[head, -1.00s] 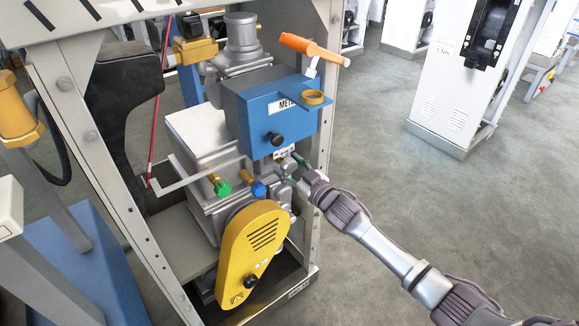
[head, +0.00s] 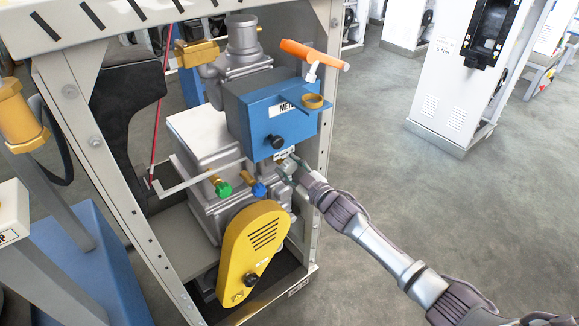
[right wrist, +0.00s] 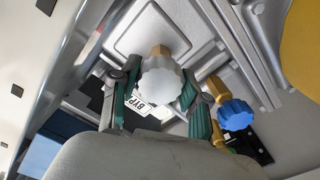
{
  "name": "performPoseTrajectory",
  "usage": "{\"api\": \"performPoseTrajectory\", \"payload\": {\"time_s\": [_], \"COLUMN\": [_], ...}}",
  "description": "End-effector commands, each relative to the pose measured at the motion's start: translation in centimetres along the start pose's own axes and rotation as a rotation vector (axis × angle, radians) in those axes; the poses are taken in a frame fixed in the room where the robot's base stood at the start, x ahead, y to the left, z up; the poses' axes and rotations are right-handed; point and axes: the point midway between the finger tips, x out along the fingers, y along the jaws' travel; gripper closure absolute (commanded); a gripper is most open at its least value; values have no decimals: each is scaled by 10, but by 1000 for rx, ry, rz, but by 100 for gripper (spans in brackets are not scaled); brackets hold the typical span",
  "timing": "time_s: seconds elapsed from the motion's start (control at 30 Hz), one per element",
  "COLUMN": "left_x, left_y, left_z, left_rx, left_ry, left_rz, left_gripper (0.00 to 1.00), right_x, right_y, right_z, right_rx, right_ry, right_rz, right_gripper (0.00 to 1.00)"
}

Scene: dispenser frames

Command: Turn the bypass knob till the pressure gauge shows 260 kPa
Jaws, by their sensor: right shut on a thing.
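The bypass knob (right wrist: 160,82) is a pale, lobed knob on a brass stem. A label partly reading "BYP" (right wrist: 143,106) shows behind it in the right wrist view. My right gripper (right wrist: 159,94) is shut on the knob, with one green-padded finger on each side. In the head view the right gripper (head: 287,170) is just under the blue meter box (head: 270,115) and mostly hides the knob. A brass-coloured ring (head: 313,101) juts from the box's side; I cannot tell whether it is the gauge. No pressure reading is legible. My left gripper is not in view.
Close by are a blue knob (head: 259,190), a green knob (head: 223,189) and a yellow guard (head: 253,250). The blue knob also shows in the right wrist view (right wrist: 235,115), near the fingers. A frame post (head: 327,120) stands right of the machine. Open floor lies farther right.

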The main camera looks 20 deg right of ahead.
Motion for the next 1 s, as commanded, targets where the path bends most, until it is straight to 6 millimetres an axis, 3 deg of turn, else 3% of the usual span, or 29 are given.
{"api": "performPoseTrajectory", "payload": {"time_s": [0.03,0.07,0.2,0.5,0.63,1.0], "left_x": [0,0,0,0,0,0], "left_y": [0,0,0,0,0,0], "left_z": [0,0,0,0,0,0], "left_rx": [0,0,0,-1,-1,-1], "left_ry": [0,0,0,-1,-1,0], "left_rz": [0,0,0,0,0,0], "left_gripper": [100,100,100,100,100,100], "right_x": [0,0,0,-1,-10,-84], "right_y": [-1,-1,-1,0,0,-1], "right_z": [1,1,1,0,1,2], "right_rx": [1,1,2,2,2,2], "right_ry": [-1,-1,-1,0,-1,-4], "right_rz": [-1,-1,-1,0,-1,-2], "right_gripper": [89,53,29,29,29,29]}}
